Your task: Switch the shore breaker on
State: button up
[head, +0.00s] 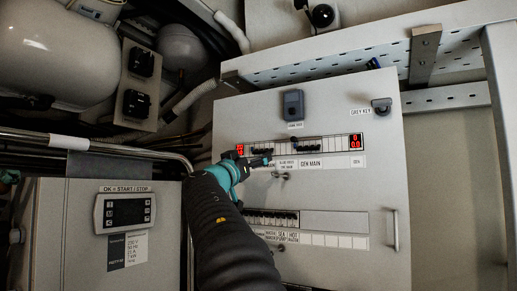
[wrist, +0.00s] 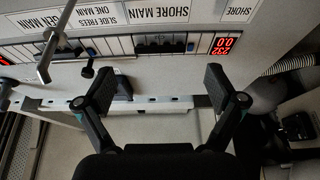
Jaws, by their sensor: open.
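In the head view the breaker (head: 262,150) shows dark at the left of the panel's upper row, partly behind my gripper (head: 262,161). In the wrist view my gripper (wrist: 158,92) is open and empty, its fingers spread on either side below the breaker in the picture. No contact with the breaker shows.
A red shore display (wrist: 227,44) shows digits beside the breaker. A metal slide (wrist: 47,62) and a dark knob (wrist: 88,70) stick out near the generator side. The panel has a door handle (head: 396,230) and a lower breaker row (head: 271,218). A grey control box (head: 125,212) stands left.

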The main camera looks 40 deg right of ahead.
aim_at(262, 150)
jog(key=shift+p+x, duration=0.75)
jog(key=shift+x, duration=1.5)
jog(key=shift+f, duration=0.1)
jog(key=c, duration=1.1)
jog(key=shift+c, duration=0.2)
jog(key=shift+r+p, duration=0.2)
jog(key=shift+p, duration=0.15)
jog(key=shift+a+r+y+p, duration=0.1)
jog(key=shift+r+y+p, duration=0.15)
jog(key=shift+y+p, duration=0.4)
jog(key=shift+r+y+p, duration=0.2)
jog(key=shift+y+p, duration=0.25)
jog(key=shift+p, duration=0.3)
jog(key=shift+a+r+g+y+p, duration=0.1)
jog(key=shift+g+y+p, duration=0.4)
jog(key=shift+y, duration=0.2)
jog(key=shift+r+g+y, duration=0.4)
jog(key=shift+g+y, duration=0.1)
jog(key=shift+y, duration=0.7)
